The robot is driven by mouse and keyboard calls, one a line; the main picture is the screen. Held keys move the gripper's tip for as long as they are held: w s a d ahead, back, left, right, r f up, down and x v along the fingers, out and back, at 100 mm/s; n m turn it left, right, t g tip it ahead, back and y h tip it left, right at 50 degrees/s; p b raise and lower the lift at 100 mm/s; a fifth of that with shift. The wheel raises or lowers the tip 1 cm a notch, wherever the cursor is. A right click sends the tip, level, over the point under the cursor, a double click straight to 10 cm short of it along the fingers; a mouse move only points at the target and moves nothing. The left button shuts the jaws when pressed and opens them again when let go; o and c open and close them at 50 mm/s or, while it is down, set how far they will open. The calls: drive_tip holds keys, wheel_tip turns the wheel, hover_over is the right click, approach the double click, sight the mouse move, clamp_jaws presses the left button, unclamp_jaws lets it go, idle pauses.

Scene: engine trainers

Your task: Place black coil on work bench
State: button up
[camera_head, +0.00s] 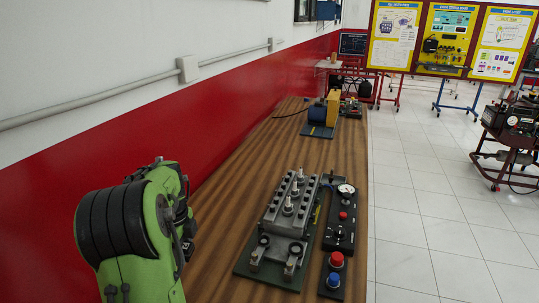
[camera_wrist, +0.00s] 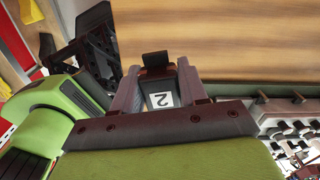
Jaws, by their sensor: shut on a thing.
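The black coil (camera_wrist: 156,62), with a white label reading 2, sits between the two fingers of my gripper (camera_wrist: 158,80) in the wrist view. The gripper is shut on it. The brown wooden work bench (camera_head: 222,215) runs away from me along the red wall in the head view. Its wood (camera_wrist: 250,50) also shows beyond the coil in the wrist view. I cannot tell how far the coil is above the wood. In the head view my green arm is at the lower left, and the gripper and coil are hidden.
A grey engine block on a green base (camera_head: 288,215) stands on the bench, with a black control panel (camera_head: 342,225) with buttons and a gauge beside it. A blue and yellow machine (camera_head: 322,112) stands farther back. Bare wood lies between them and along the wall side.

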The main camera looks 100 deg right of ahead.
sight(202, 281)
drive_tip(key=s+f+b, duration=0.1)
drive_tip(key=f, duration=0.2)
drive_tip(key=s+f+m+b, duration=0.1)
drive_tip(key=f, duration=0.2)
drive_tip(key=s+f+m+b, duration=0.1)
drive_tip(key=f, duration=0.3)
drive_tip(key=shift+d+b, duration=0.3)
drive_tip(key=shift+b, duration=0.05)
drive_tip(key=shift+r, duration=0.1)
drive_tip(key=o, duration=1.1)
drive_tip(key=shift+o, duration=0.2)
wheel_tip(202, 281, up, 12)
drive_tip(key=p, duration=0.4)
